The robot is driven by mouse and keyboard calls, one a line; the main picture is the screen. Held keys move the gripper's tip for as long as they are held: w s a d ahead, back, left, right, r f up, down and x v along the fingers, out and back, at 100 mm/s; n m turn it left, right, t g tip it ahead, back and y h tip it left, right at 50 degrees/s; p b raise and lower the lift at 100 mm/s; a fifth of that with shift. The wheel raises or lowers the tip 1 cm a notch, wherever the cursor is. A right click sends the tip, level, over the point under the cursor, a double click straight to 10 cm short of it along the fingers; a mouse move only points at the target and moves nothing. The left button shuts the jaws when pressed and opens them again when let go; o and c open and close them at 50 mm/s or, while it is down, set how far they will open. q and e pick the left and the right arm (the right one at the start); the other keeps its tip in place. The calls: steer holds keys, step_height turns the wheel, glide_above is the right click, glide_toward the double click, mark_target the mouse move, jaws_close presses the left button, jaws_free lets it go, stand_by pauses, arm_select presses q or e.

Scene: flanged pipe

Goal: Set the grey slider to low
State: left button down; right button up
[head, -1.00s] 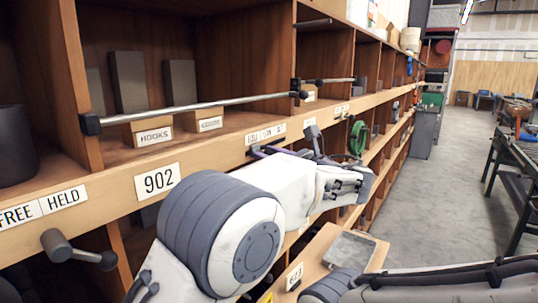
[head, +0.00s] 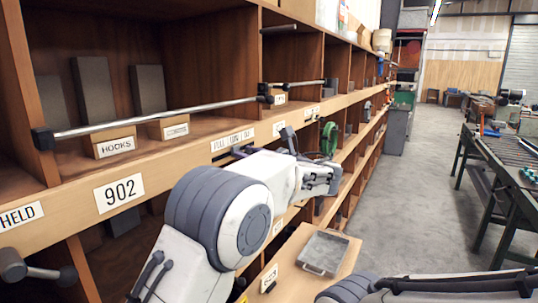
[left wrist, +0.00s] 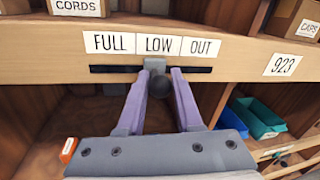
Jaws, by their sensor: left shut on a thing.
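The grey slider (left wrist: 155,65) sits in a dark horizontal slot (left wrist: 110,69) on the wooden shelf edge, with a dark round knob (left wrist: 160,86) at its front. It stands under the LOW label (left wrist: 159,46), between FULL (left wrist: 114,43) and OUT (left wrist: 201,47). My left gripper (left wrist: 160,84) has its purple fingers on either side of the knob, shut on the slider. In the head view the left gripper (head: 241,151) is at the label strip, and the slider is hidden. My right gripper is out of view.
A 902 plate (head: 118,193) is on the same shelf edge, and a metal rail (head: 160,117) runs above it. A grey tray (head: 322,252) lies on a wooden board below. The aisle floor (head: 420,190) is clear, with a green workbench (head: 505,190) at the right.

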arm_select(q)
steer(key=shift+w+d, duration=0.15)
steer(key=c, duration=0.6)
jaws_free()
steer(key=b+v, duration=0.3)
steer(key=v, duration=0.7)
steer(key=shift+d, duration=0.2)
